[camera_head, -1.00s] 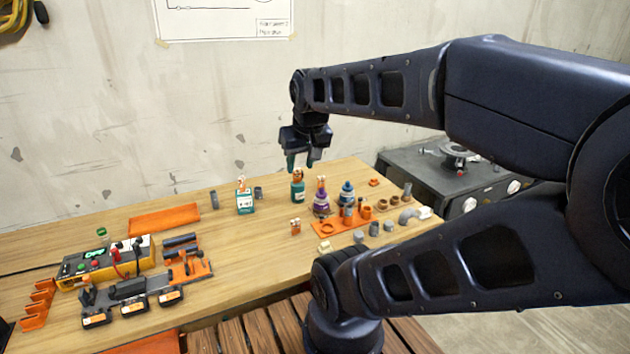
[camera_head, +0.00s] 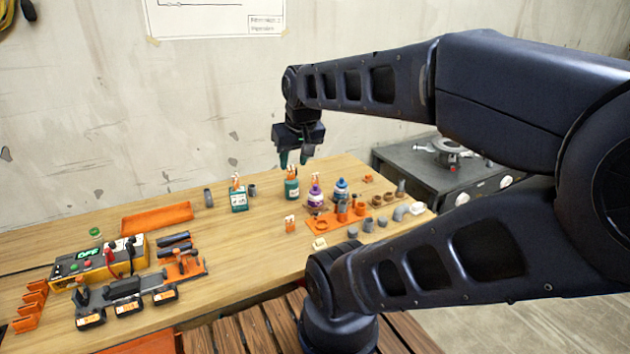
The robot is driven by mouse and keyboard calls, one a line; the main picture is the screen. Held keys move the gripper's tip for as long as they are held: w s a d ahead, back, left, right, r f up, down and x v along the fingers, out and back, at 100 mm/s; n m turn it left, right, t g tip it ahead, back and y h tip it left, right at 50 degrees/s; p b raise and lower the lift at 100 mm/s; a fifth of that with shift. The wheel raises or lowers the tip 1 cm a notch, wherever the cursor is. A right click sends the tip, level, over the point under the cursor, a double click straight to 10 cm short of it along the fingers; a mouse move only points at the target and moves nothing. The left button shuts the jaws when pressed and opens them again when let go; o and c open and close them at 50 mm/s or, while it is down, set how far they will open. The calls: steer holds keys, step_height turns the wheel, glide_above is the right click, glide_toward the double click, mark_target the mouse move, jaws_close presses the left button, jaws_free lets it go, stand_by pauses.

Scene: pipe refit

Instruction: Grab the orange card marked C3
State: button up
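A small orange card (camera_head: 290,224) stands on the workbench, left of the orange parts tray, with a pale mark near its top. The mark is too small to read, so I cannot tell if it is C3. More orange pieces show at the tops of the teal box (camera_head: 239,201), the green bottle (camera_head: 291,189) and the purple bottle (camera_head: 315,200); their marks are not readable either. My gripper (camera_head: 295,161) hangs fingers down, above and behind the green bottle in the picture. Its two fingers are apart with nothing visible between them.
The orange parts tray (camera_head: 322,226) holds small fittings, with a blue bottle (camera_head: 341,190) behind. A yellow meter box (camera_head: 66,280), battery packs (camera_head: 128,307) and an orange rack (camera_head: 27,318) are at left. A dark machine (camera_head: 395,160) stands at right.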

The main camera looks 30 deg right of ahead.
steer(key=shift+o, duration=0.5)
steer(key=m+g+h, duration=0.4)
steer(key=m+h, duration=0.1)
steer(key=m, duration=1.3)
glide_above(314, 174)
steer(key=a, duration=0.3)
step_height(314, 174, down, 30)
steer(key=shift+y, duration=0.3)
steer(key=x, duration=1.1)
steer(key=shift+s+d+r, duration=0.1)
steer(key=shift+s+d, duration=0.05)
steer(key=shift+s, duration=0.05)
